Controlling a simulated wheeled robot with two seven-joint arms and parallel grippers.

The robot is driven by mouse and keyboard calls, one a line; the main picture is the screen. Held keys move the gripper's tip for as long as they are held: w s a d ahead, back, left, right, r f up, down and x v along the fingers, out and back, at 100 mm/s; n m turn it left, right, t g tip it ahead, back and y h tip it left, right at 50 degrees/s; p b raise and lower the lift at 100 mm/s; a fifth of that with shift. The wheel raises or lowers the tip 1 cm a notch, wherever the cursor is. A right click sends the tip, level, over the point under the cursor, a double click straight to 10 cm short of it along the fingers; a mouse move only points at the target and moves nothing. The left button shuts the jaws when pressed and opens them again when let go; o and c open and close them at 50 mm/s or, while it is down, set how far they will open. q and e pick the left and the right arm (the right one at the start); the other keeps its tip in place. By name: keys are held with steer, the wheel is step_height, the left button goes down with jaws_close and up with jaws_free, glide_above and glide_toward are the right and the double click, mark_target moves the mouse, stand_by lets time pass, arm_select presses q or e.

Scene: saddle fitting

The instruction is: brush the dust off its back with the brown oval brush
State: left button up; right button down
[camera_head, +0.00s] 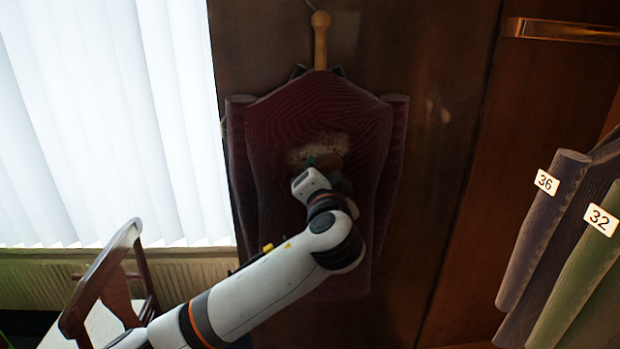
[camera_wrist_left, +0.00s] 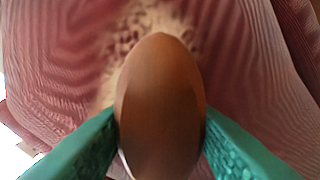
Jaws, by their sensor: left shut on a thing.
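A dark red ribbed jacket (camera_head: 290,115) hangs on a wooden hanger with its back towards me. A pale, speckled dust patch (camera_head: 318,151) lies on the middle of its back, and it also shows in the left wrist view (camera_wrist_left: 150,20). My left gripper (camera_wrist_left: 160,130), with green fingers, is shut on the brown oval brush (camera_wrist_left: 160,95). The brush is in front of the lower part of the patch; whether it touches the cloth I cannot tell. In the head view my wrist hides most of the brush. My right gripper is not in view.
A bright window with blinds (camera_head: 100,120) is at the left, with a wooden chair (camera_head: 100,285) below it. At the right hang a purple garment tagged 36 (camera_head: 540,230) and a green one tagged 32 (camera_head: 580,270). Brown panels (camera_head: 450,120) stand behind the jacket.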

mark_target(343, 171)
arm_select(q)
steer(key=shift+w+d+b, duration=0.1)
steer(key=shift+d+b, duration=0.65)
steer(key=shift+d, duration=2.4)
steer(key=shift+w+r+p, duration=0.1)
steer(key=shift+r+p, duration=0.3)
steer(key=shift+r, duration=0.35)
steer(key=shift+a, duration=1.2)
steer(key=shift+w+a, duration=0.15)
steer(key=shift+a, duration=2.8)
steer(key=shift+a, duration=0.1)
